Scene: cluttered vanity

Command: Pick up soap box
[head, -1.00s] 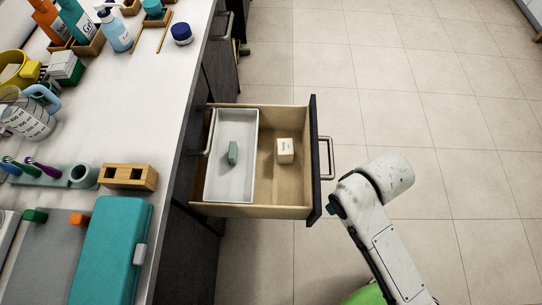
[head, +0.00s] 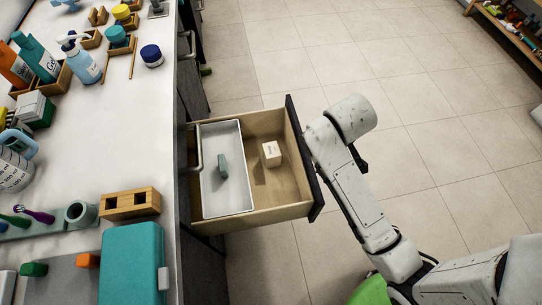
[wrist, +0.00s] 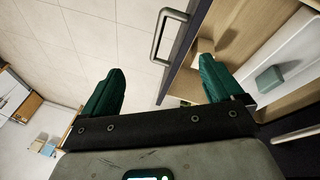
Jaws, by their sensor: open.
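A small cream box with dark lettering (head: 271,153), which looks like the soap box, stands in the right part of an open drawer (head: 265,205). A grey-green block (head: 222,166) lies in a white tray (head: 228,205) in the drawer's left part; the block also shows in the wrist view (wrist: 269,79). My gripper (wrist: 160,80) is open and empty, its two green fingers spread apart beside the drawer front. In the head view my arm hides the gripper.
The drawer's dark front and metal handle (wrist: 163,36) lie close to my fingers. The counter (head: 150,100) at left is crowded with bottles, a teal case (head: 130,262) and a wooden holder (head: 130,203). The tiled floor to the right is largely clear.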

